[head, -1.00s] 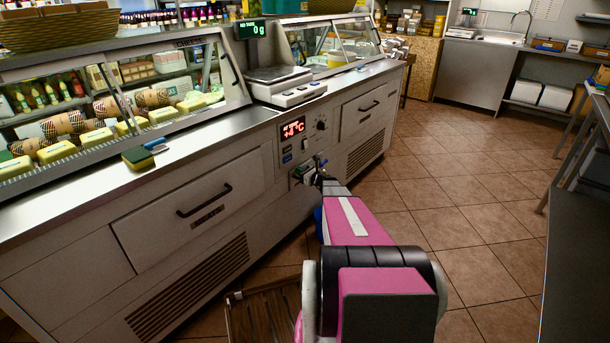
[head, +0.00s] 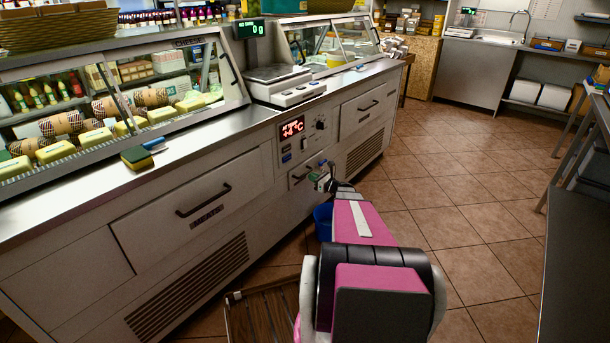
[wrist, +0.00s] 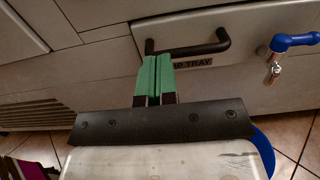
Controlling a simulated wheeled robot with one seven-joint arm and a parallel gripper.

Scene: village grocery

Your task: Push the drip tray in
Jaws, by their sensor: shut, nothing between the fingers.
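The drip tray drawer (wrist: 235,82) has a pale front, a black bar handle (wrist: 218,47) and a label partly hidden by my fingers. In the head view the drawer (head: 293,184) sits low in the counter, below the red temperature display. Its front looks about level with the panels around it, but I cannot tell exactly. My gripper (wrist: 155,62) has green fingertips, pressed together and empty. They overlap the left part of the handle in the wrist view; I cannot tell if they touch.
A blue-handled tap (wrist: 277,58) sticks out right of the drawer handle. A blue bucket (head: 323,221) stands on the floor below. A wooden slatted crate (head: 265,312) lies near my base. The tiled floor to the right is clear.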

